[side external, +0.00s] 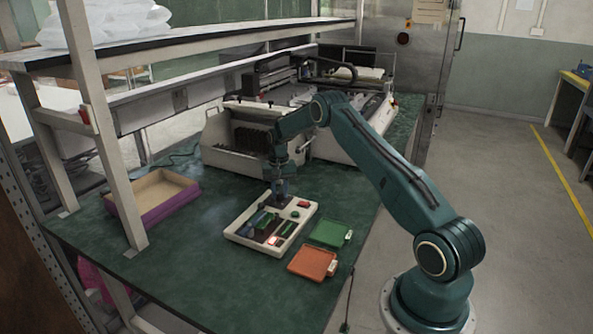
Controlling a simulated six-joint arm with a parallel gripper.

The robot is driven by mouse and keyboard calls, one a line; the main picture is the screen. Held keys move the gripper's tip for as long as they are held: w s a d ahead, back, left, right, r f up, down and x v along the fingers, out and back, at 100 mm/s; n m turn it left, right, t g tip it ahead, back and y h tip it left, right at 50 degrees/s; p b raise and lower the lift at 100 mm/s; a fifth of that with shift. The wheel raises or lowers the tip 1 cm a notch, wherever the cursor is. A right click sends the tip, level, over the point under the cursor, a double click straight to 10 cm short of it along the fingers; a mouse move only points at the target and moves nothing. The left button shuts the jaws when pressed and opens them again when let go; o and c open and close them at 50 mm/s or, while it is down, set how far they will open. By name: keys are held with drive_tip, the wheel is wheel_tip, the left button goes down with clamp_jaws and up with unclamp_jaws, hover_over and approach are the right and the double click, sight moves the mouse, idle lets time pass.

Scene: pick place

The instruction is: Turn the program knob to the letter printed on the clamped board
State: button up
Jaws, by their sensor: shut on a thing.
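A cream-coloured fixture (232,233) lies on the green bench top. It carries dark and green parts, among them a green board (287,229) towards its right side; I cannot tell whether that is the clamped one. No printed letter is readable at this size. My gripper (281,196) points down at the far part of the fixture. It is shut on a small dark thing there that looks like the program knob, mostly hidden by the fingers. The knob's pointer and its markings cannot be made out.
A red button (303,204) and a glowing red light (273,241) are on the fixture. A green tray (330,233) and an orange tray (313,263) lie to its right. A purple-sided box (163,207) stands left, near a shelf post (112,150). White machines (228,160) stand behind.

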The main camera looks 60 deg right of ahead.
sight(280, 192)
drive_tip(key=shift+r, duration=0.1)
drive_tip(key=o, duration=1)
wheel_tip(280, 192, up, 14)
idle(0.5)
